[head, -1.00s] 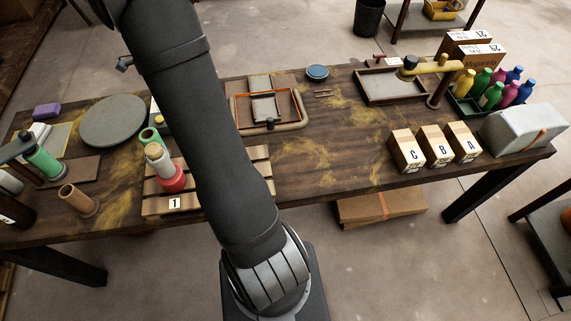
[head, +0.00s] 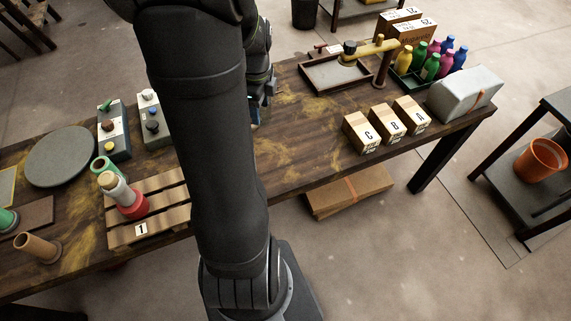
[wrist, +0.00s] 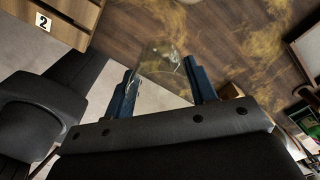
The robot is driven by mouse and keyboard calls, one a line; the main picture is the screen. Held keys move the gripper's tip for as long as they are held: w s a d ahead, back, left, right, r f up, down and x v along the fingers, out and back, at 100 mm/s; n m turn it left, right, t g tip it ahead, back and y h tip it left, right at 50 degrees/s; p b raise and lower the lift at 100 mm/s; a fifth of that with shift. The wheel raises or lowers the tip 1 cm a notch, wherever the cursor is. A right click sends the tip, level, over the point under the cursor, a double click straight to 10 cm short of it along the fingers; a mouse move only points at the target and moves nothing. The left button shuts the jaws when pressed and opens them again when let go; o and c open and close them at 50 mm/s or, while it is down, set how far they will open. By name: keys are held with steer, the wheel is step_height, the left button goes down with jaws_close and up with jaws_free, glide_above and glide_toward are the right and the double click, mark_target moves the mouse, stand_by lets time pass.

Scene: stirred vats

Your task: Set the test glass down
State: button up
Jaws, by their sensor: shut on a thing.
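The test glass (wrist: 158,66) is a clear, see-through vessel in the wrist view. It sits between the two blue fingers of my gripper (wrist: 162,84), which is shut on it. Wooden tabletop shows behind the glass; whether its base touches the table I cannot tell. In the head view my gripper (head: 262,95) is mostly hidden behind my arm, and the glass cannot be made out there.
Boxes C (head: 361,133), B (head: 386,125) and A (head: 411,115) stand at the right, near a framed tray (head: 335,74). Bare tabletop (head: 300,125) lies between.

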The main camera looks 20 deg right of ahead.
steer(key=s+d+m, duration=0.3)
steer(key=s+d, duration=0.2)
steer(key=s, duration=0.3)
steer(key=s+d+m, duration=0.3)
steer(key=s+d, duration=0.2)
steer(key=s, duration=0.3)
steer(key=w+a+f, duration=0.1)
steer(key=w+f, duration=0.2)
steer(key=f, duration=0.1)
steer(key=w+a+f, duration=0.2)
steer(key=w+f, duration=0.1)
steer(key=f, duration=0.1)
steer(key=w+a+f, duration=0.2)
steer(key=w+f, duration=0.1)
steer(key=f, duration=0.1)
steer(key=shift+w+a+f, duration=0.15)
steer(key=shift+w+f, duration=0.25)
steer(key=shift+f, duration=2)
steer(key=shift+f, duration=0.15)
steer(key=o, duration=1)
